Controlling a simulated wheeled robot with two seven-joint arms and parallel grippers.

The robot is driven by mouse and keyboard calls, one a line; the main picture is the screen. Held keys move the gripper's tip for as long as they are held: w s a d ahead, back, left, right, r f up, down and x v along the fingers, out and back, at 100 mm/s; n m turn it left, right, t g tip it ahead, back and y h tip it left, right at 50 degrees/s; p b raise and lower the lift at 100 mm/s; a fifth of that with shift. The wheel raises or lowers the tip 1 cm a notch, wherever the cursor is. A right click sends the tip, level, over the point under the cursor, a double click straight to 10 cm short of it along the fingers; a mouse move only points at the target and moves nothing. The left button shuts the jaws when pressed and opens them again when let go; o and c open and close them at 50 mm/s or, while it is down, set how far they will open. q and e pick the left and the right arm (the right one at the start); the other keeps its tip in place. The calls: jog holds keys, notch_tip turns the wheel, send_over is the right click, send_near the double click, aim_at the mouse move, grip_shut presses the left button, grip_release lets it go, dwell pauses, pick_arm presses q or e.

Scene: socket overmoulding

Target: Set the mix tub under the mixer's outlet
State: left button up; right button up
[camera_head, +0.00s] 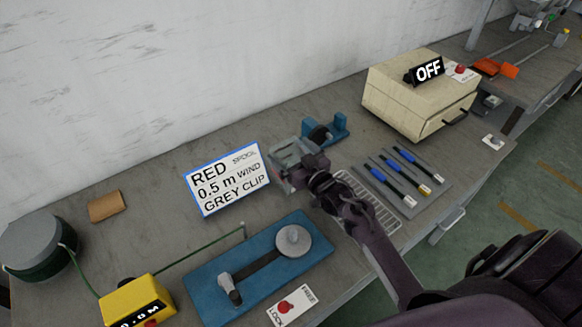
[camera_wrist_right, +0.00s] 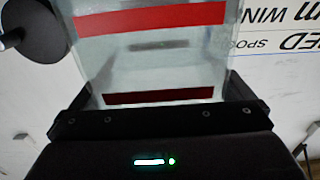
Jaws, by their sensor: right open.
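My right gripper (camera_head: 292,166) is open over the middle of the bench, between the sign and the blue stand. A pale, see-through piece with red bands (camera_wrist_right: 150,62) fills the space in front of the gripper's dark palm in the right wrist view. It could be the mix tub, but I cannot tell for sure. My left gripper is not in view.
A blue-edged sign (camera_head: 229,179) stands left of the gripper, and a blue stand (camera_head: 338,126) is behind it. A blue winding plate (camera_head: 205,275) lies in front. A wire rack (camera_head: 385,214), tool tray (camera_head: 437,187) and cream box (camera_head: 400,101) are to the right.

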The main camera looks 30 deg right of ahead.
jog(key=shift+w, duration=0.15)
jog(key=c, duration=1.3)
